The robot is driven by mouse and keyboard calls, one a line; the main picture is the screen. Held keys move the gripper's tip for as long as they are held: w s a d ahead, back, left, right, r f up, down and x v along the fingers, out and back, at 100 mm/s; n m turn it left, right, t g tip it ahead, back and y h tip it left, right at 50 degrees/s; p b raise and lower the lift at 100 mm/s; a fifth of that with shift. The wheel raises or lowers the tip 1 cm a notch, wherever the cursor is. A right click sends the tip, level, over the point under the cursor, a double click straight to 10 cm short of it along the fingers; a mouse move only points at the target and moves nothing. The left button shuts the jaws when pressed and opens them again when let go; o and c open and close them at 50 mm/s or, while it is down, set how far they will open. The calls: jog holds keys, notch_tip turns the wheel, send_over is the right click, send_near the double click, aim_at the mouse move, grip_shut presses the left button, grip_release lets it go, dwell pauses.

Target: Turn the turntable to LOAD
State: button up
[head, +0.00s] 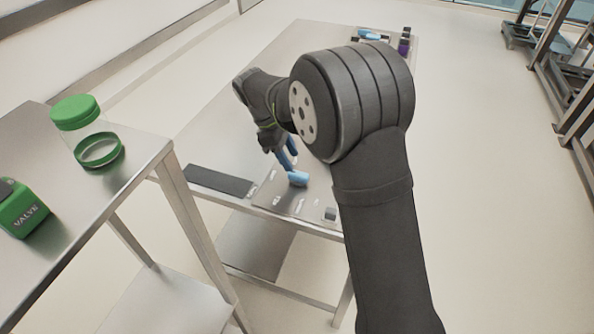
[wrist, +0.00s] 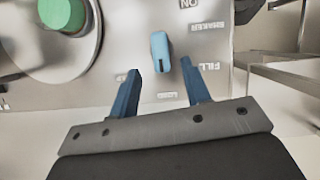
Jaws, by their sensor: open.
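A light-blue handle (wrist: 160,62) stands on a grey metal panel (wrist: 215,45) with small labels, some reading SHAKER and FILL; others are too small to read. The handle also shows in the head view (head: 298,179).
A dark flat plate (head: 219,181) lies left of the panel on the metal table (head: 300,50). Small blue and purple items (head: 404,45) sit at its far end. A nearer table at left holds a green-lidded jar (head: 75,112) and a green VALVE box (head: 22,212).

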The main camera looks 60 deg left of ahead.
aim_at(298, 173)
jog(key=x, duration=0.6)
jog(key=shift+f, duration=0.15)
jog(key=shift+c, duration=0.4)
